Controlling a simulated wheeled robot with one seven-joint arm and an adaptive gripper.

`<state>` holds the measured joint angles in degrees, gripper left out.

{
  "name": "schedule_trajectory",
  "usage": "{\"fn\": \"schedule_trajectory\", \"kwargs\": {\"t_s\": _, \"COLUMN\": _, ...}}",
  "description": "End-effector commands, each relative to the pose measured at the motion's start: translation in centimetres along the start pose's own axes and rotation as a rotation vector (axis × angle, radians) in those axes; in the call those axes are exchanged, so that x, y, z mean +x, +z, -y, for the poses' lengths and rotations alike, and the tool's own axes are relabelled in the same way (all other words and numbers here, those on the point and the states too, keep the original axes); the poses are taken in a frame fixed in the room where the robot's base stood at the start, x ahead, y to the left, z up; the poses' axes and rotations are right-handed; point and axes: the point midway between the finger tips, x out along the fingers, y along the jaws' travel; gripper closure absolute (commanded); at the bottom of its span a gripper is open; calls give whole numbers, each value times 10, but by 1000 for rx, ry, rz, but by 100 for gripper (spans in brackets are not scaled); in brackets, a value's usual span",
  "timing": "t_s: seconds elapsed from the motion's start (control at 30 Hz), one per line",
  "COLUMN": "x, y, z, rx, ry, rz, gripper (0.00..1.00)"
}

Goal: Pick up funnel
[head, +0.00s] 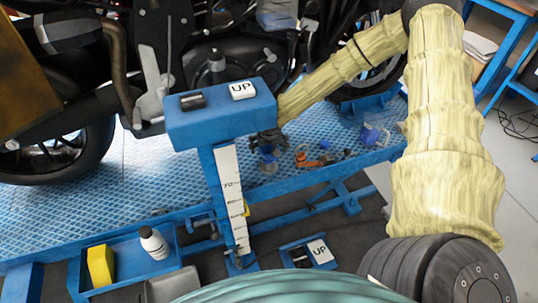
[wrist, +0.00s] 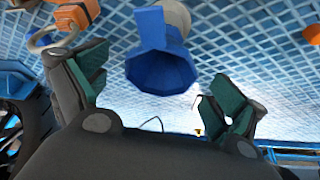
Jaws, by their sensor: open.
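A blue funnel (wrist: 160,62) shows in the wrist view with its wide flared end toward the camera, between the two fingers and apart from both. A pale rounded part shows behind it. In the head view a blue piece that looks like the funnel (head: 267,163) is on the blue platform, just below my gripper (head: 268,140). My gripper also shows in the wrist view (wrist: 155,85), with dark fingers and green pads spread wide. It is open and empty. In the head view the blue stand hides part of my gripper.
A blue stand (head: 222,122) with an UP block rises left of my gripper. Orange parts (head: 310,158) and another blue item (head: 370,134) lie to the right on the textured platform (head: 140,200). A motorcycle (head: 220,40) stands behind. A tray (head: 125,270) holds a bottle and yellow block.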

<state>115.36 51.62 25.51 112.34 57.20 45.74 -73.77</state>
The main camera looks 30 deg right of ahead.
Motion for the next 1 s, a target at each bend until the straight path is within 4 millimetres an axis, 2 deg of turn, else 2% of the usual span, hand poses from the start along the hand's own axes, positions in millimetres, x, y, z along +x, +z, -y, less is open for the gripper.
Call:
{"fn": "schedule_trajectory", "kwargs": {"t_s": 0.23, "x": 19, "y": 1, "z": 0, "rx": -1, "ry": 0, "rz": 1, "gripper": 4}}
{"fn": "schedule_trajectory", "kwargs": {"t_s": 0.57, "x": 22, "y": 0, "z": 0, "rx": -1, "ry": -1, "rz": -1, "gripper": 4}}
{"fn": "schedule_trajectory", "kwargs": {"t_s": 0.67, "x": 22, "y": 0, "z": 0, "rx": -1, "ry": -1, "rz": 0, "gripper": 19}}
{"fn": "schedule_trajectory", "kwargs": {"t_s": 0.83, "x": 22, "y": 0, "z": 0, "rx": -1, "ry": -1, "rz": 0, "gripper": 50}}
{"fn": "schedule_trajectory", "kwargs": {"t_s": 0.87, "x": 22, "y": 0, "z": 0, "rx": -1, "ry": -1, "rz": 0, "gripper": 53}}
{"fn": "schedule_trajectory", "kwargs": {"t_s": 1.0, "x": 22, "y": 0, "z": 0, "rx": -1, "ry": -1, "rz": 0, "gripper": 53}}
